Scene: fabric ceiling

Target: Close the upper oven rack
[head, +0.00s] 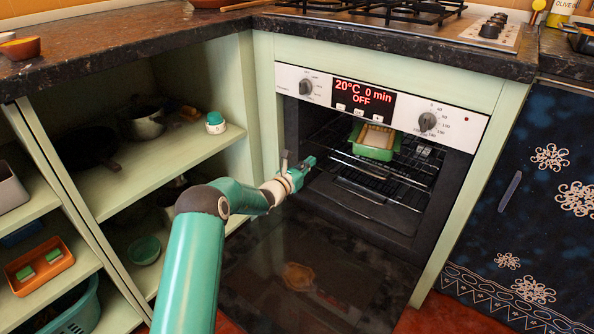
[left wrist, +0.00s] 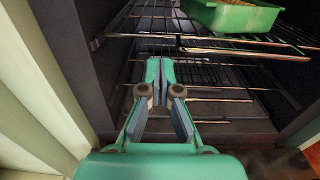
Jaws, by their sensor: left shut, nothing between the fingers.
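The oven (head: 290,110) stands open with its dark glass door (head: 340,300) folded down. The upper rack (head: 412,170) is a wire grid inside the oven and bears a green dish (head: 375,153) with something tan in it. In the left wrist view the rack (left wrist: 215,42) crosses the top, with the green dish (left wrist: 232,18) at its upper right. My left gripper (head: 310,161) is at the left side of the oven opening, shut and empty. In the left wrist view its fingertips (left wrist: 160,68) appear just below the rack's wires; I cannot tell whether they touch. My right gripper is out of view.
Below the upper rack are more wires and a dark tray (head: 375,207). The oven's left side wall (left wrist: 75,70) is close to my gripper. Open green shelves (head: 160,170) stand left, a dark blue patterned cabinet (head: 530,190) right. The countertop (head: 400,50) overhangs the oven.

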